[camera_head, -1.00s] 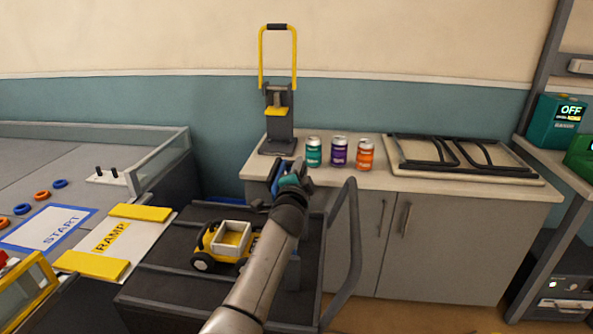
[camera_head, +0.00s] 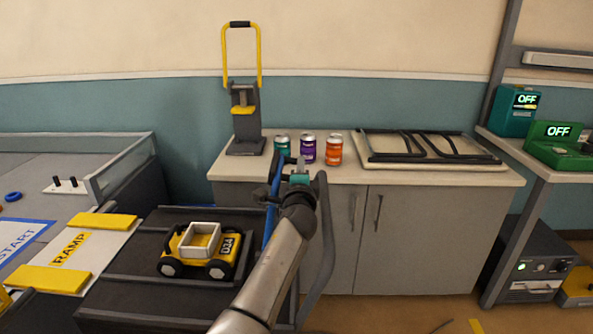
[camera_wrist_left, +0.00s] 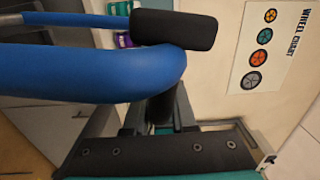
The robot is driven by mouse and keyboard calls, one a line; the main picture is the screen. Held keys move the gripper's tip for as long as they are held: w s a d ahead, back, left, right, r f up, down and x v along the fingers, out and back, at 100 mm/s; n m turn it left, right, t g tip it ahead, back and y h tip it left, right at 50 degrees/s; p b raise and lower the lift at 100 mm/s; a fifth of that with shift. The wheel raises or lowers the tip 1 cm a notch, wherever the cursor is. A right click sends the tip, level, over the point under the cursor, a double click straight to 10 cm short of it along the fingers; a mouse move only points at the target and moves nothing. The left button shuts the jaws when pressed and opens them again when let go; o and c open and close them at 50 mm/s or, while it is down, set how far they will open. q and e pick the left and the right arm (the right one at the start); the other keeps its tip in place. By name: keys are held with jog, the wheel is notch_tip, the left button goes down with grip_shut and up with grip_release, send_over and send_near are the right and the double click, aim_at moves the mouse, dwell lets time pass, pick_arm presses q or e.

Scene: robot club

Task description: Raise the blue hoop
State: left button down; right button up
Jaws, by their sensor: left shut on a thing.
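The blue hoop (camera_head: 269,226) shows in the head view as a narrow upright strip beside the black cart (camera_head: 140,262). In the left wrist view the blue hoop (camera_wrist_left: 95,72) is a thick curved tube across the upper left, with a black grip sleeve (camera_wrist_left: 174,31) behind its bend. My left gripper (camera_head: 286,172) is at the upper part of the hoop, shut on it. The exact contact is partly hidden by the gripper. My right gripper is not in view.
A yellow toy truck (camera_head: 203,250) sits on the cart. The cart's grey side rail (camera_head: 327,235) stands just right of my left arm. Behind is a cabinet (camera_head: 408,240) with several cans, a yellow-handled device (camera_head: 243,100) and a black rack (camera_head: 420,146). Wall space above is clear.

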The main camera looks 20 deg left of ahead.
pick_arm(q)
jog(key=shift+f, duration=0.1)
dwell(0.3)
jog(key=c, duration=0.8)
grip_release()
jog(key=shift+d, duration=0.1)
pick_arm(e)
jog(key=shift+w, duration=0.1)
pick_arm(q)
jog(key=shift+o, duration=0.2)
jog(key=shift+s, duration=0.1)
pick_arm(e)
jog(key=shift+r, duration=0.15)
pick_arm(q)
jog(key=p+v, duration=0.5)
jog(key=v, duration=1)
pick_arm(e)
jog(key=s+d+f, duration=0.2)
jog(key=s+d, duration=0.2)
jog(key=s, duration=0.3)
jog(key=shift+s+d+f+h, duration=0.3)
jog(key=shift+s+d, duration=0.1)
pick_arm(q)
jog(key=shift+f, duration=0.1)
